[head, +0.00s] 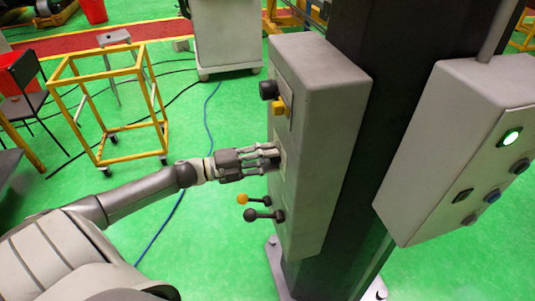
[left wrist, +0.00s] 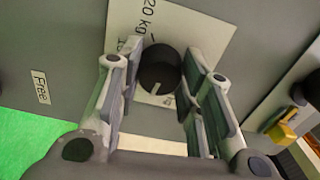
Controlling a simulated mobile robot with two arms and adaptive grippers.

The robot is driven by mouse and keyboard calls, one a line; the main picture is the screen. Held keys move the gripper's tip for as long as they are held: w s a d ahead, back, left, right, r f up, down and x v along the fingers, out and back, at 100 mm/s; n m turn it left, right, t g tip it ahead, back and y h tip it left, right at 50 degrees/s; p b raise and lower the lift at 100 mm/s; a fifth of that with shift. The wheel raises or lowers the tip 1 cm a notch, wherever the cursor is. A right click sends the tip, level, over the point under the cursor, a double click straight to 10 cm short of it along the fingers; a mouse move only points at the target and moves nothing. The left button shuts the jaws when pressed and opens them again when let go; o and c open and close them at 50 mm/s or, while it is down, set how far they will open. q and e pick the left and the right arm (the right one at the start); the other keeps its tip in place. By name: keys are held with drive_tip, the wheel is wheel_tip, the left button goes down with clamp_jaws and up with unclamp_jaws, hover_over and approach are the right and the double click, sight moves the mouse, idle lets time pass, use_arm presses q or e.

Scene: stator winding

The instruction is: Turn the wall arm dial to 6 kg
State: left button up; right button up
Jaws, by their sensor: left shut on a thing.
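The dial (left wrist: 159,66) is a dark round knob on a pale scale plate (left wrist: 205,28), seen in the left wrist view. A short white mark shows at the knob's lower edge. The plate reads "20 kg" at the upper left; the other figures are partly covered or too small to read. My left gripper (head: 274,156) reaches the face of the grey box (head: 318,85) on the dark column. Its fingers also show in the left wrist view (left wrist: 162,82), one on each side of the dial, shut on it. In the head view the gripper hides the dial. My right gripper is not in view.
A black knob (head: 268,90) and a yellow lever (head: 278,108) stick out above my left gripper. An orange-tipped lever (head: 244,199) and a black-tipped lever (head: 251,215) stick out below. A button box (head: 440,150) is at the right.

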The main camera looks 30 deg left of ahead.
use_arm(q)
drive_tip(key=n+p, duration=0.5)
drive_tip(key=n, duration=1.4)
drive_tip(key=shift+f+n, duration=0.1)
drive_tip(key=shift+n, duration=0.3)
drive_tip(key=o, duration=1)
drive_tip(key=shift+o, duration=0.2)
